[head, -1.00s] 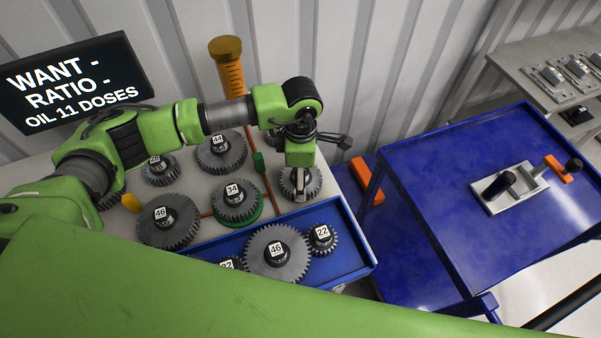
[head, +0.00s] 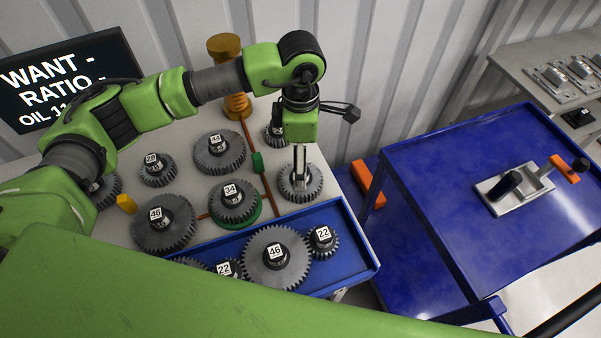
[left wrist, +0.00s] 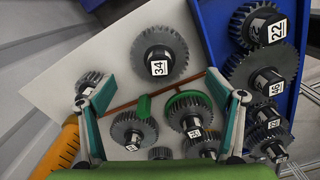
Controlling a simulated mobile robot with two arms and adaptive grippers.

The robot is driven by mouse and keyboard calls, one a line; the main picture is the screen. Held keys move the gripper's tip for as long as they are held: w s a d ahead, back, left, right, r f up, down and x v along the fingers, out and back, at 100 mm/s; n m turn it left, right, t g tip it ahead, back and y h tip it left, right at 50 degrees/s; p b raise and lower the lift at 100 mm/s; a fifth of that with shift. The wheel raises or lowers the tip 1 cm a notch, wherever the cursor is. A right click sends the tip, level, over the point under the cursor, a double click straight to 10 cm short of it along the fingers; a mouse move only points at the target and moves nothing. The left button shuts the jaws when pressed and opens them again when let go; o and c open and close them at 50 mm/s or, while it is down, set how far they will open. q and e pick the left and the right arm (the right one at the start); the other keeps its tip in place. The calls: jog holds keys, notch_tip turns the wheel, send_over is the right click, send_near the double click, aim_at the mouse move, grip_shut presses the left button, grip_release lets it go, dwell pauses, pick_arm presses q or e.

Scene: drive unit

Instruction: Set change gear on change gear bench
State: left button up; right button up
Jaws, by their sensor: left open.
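My left gripper (head: 300,168) is open and empty above a grey change gear (head: 300,184) at the right end of the pale bench (head: 185,135). In the left wrist view this gear, labelled 34 (left wrist: 158,55), lies flat ahead of the spread fingers (left wrist: 150,90). In the head view the fingers partly cover its hub. Another gear labelled 34 (head: 232,198) sits on a green ring. A 46 gear (head: 163,232), a 44 gear (head: 219,152) and several others stand on the bench. My right gripper is not in view.
A blue tray (head: 345,245) along the bench front holds a 46 gear (head: 275,258) and 22 gears. An orange-brown oiler (head: 230,75) stands behind. A blue cart (head: 440,180) is at the right. A screen (head: 70,75) is at the back left.

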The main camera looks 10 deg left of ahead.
pick_arm(q)
jog(key=shift+r+b, duration=0.5)
jog(key=shift+r, duration=1.85)
jog(key=shift+s+f, duration=0.1)
